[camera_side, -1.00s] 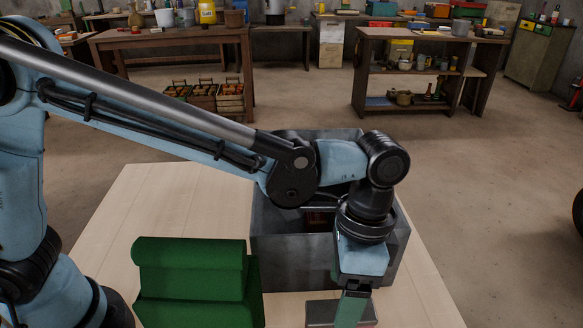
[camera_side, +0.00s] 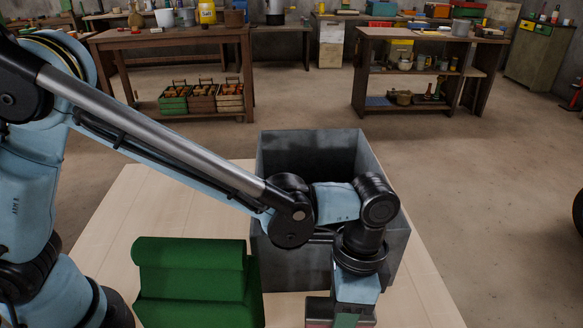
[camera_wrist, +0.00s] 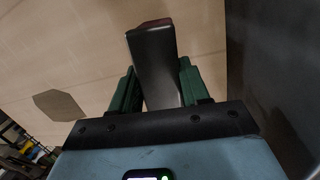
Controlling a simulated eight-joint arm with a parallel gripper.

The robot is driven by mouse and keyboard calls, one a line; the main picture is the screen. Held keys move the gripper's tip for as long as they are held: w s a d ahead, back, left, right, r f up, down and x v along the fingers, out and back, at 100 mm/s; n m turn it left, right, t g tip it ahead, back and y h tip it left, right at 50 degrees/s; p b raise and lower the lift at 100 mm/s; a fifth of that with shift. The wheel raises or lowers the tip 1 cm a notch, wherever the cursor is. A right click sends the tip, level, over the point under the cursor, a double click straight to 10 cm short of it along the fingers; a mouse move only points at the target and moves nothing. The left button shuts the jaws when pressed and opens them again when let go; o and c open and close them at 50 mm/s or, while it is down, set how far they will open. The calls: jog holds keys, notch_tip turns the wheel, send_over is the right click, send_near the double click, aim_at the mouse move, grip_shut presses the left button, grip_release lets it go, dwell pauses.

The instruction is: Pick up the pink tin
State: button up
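The pink tin (camera_side: 319,323) is at the bottom edge of the side view, with a dark grey top and a strip of pink side showing. In the wrist view its long dark grey face (camera_wrist: 155,65) lies between the fingers, with a reddish far end. My gripper (camera_wrist: 160,85) has green fingers on both sides of the tin, and they appear to press against it with no clear gap. In the side view my gripper (camera_side: 346,321) is over the tin, and its fingertips are cut off by the frame. Whether the tin is clear of the table cannot be told.
A tall grey open-topped box (camera_side: 285,262) stands just behind my gripper. A green stepped block (camera_side: 195,280) stands to the left. The pale wooden tabletop (camera_side: 160,205) is bare at the back left and along the right edge.

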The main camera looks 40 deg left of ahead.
jog(key=c, duration=0.5)
jog(key=shift+r, duration=0.15)
